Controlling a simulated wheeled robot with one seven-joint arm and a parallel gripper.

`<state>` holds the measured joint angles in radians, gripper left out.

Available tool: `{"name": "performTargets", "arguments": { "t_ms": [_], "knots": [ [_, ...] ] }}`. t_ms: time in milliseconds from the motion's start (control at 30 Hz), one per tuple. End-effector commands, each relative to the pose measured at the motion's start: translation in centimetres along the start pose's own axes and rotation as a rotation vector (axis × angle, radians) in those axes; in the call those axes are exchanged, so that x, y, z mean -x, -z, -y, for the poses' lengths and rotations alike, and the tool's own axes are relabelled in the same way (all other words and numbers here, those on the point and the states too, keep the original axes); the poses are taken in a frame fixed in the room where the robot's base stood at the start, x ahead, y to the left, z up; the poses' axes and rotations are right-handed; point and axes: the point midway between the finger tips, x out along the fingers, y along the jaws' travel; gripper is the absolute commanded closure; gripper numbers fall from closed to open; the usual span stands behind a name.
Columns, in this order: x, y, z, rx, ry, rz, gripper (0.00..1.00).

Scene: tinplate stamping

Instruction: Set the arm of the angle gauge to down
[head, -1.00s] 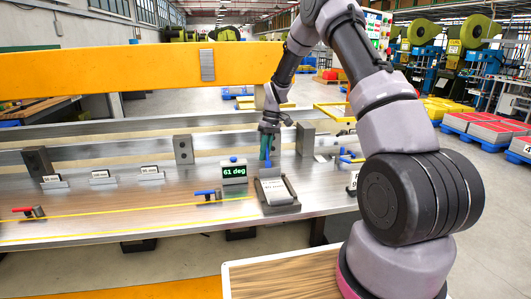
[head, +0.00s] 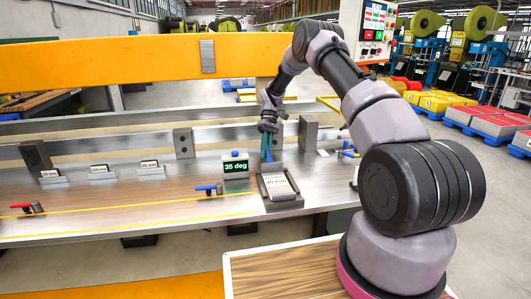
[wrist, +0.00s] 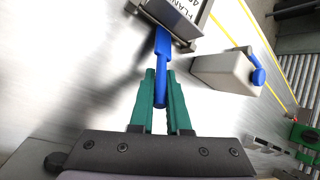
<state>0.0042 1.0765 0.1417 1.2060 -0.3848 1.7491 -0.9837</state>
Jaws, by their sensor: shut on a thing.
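The angle gauge has a dark holder (head: 281,203) with a labelled plate in it, and a blue arm (head: 267,151) at its back. In the wrist view the blue arm (wrist: 162,62) runs from the holder at the top down between my green fingers. My gripper (wrist: 161,88) is shut on the blue arm. In the head view my gripper (head: 272,142) is behind the holder, and the fingers partly hide the arm. A small display (head: 236,168) left of the holder reads 35 deg.
A blue-handled clamp (head: 208,190) and a red-handled clamp (head: 27,207) sit on the metal bench to the left. Small labelled stands (head: 102,172) are further back. Dark upright blocks (head: 308,134) stand along the rear. A wooden-topped surface (head: 285,275) is at the front.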

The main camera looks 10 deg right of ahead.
Motion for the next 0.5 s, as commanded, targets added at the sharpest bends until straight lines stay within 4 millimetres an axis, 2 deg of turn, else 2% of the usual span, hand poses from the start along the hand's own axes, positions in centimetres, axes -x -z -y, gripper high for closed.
{"name": "performTargets", "arguments": {
  "t_ms": [233,267,300,333,500],
  "knots": [
    [0.04,-0.02,-0.06,0.000,-0.001,-0.001,1.00],
    [0.03,-0.02,-0.06,0.000,-0.001,-0.001,0.78],
    [0.03,-0.02,-0.06,-0.001,-0.001,-0.001,0.62],
    [0.03,-0.02,-0.05,-0.001,-0.001,-0.001,0.55],
    [0.01,-0.02,-0.02,0.000,-0.001,-0.001,0.55]
  ]
}}
